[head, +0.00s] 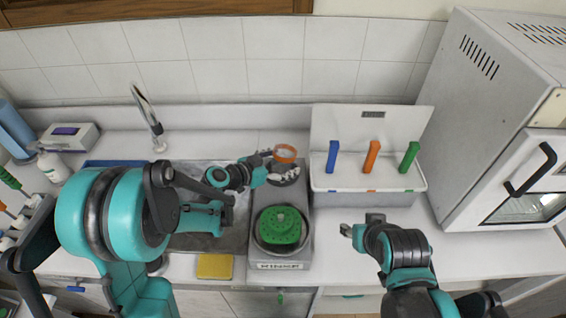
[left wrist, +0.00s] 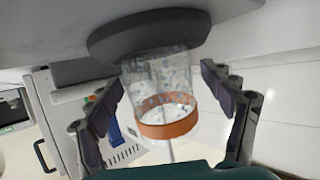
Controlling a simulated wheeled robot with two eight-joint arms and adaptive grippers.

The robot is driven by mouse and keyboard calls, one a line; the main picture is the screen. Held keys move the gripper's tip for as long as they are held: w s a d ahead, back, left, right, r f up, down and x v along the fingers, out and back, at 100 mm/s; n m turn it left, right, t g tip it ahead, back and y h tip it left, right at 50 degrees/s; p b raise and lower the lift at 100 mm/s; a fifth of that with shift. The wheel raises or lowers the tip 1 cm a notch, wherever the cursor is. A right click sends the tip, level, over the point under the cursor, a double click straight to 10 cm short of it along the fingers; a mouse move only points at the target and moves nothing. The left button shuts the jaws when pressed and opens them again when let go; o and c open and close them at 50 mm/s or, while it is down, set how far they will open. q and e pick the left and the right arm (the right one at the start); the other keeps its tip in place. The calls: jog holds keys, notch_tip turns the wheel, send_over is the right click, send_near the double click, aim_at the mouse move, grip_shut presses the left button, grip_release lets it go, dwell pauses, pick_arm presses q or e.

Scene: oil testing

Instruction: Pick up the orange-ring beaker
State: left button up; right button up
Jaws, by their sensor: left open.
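The orange-ring beaker (head: 285,154) is clear glass with an orange band near its rim. It stands on the rear dark round plate of the steel unit. In the left wrist view the beaker (left wrist: 168,118) sits between the two separated fingers of my left gripper (left wrist: 168,100), with a visible gap on each side. In the head view my left gripper (head: 268,168) reaches it from the left and hides part of its lower side. My right gripper (head: 358,228) is low at the right, away from the beaker, and its finger gap is unclear.
A green round object (head: 279,229) sits on the front plate of the steel unit (head: 262,265). A white box with blue, orange and green handles (head: 371,157) stands right of it. The sink (head: 240,215) and faucet (head: 147,115) are left. A large oven (head: 490,110) fills the right.

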pick_arm(q)
jog(key=shift+s+a+r, duration=0.1)
jog(key=shift+s, duration=0.05)
jog(key=c, duration=1.3)
